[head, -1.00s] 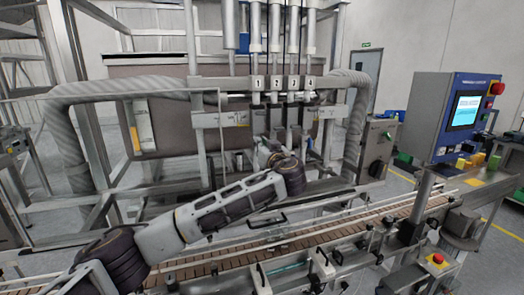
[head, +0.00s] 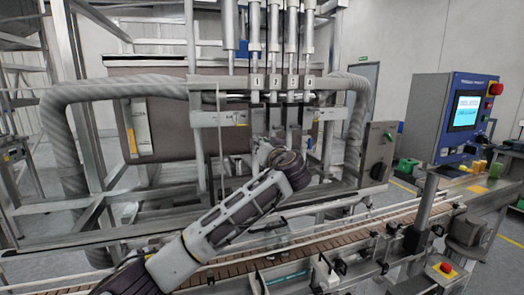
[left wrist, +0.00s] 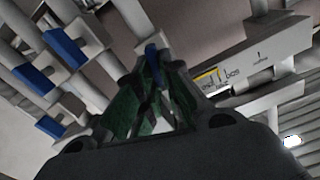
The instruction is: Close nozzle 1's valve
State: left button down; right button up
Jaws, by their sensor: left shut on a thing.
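Nozzle 1, under the number plate 1 (head: 257,82), is at the left end of the filling row in the head view. My left arm reaches to just below it, and its wrist hides the valves there. In the left wrist view my left gripper (left wrist: 153,75) has its green-padded fingers closed on a small blue valve handle (left wrist: 152,52), of which only the tip shows. It seems to be nozzle 1's handle, but no number shows on it. Other blue valve handles (left wrist: 64,47) sit to the left, apart from the fingers. My right gripper is not in view.
A conveyor (head: 330,240) with rails runs below my arm. Grey hoses (head: 65,140) and frame posts flank the nozzles. A blue control panel (head: 466,115) stands at the right. In the wrist view a labelled bar (left wrist: 235,72) is close to the gripper's right.

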pick_arm(q)
jog(key=shift+f+m+b, duration=0.1)
jog(key=shift+m+b, duration=0.2)
jog(key=shift+b, duration=0.05)
jog(key=shift+d, duration=0.1)
jog(key=shift+m, duration=0.6)
jog(key=m+p, duration=0.1)
jog(key=m, duration=0.3)
jog(key=f+m+p, duration=0.1)
jog(key=m+p, duration=0.1)
jog(key=m, duration=0.2)
jog(key=d+m+p, duration=0.1)
jog(key=m+p, duration=0.1)
jog(key=m, duration=0.3)
jog(key=shift+w+f, duration=0.15)
jog(key=shift+w, duration=0.05)
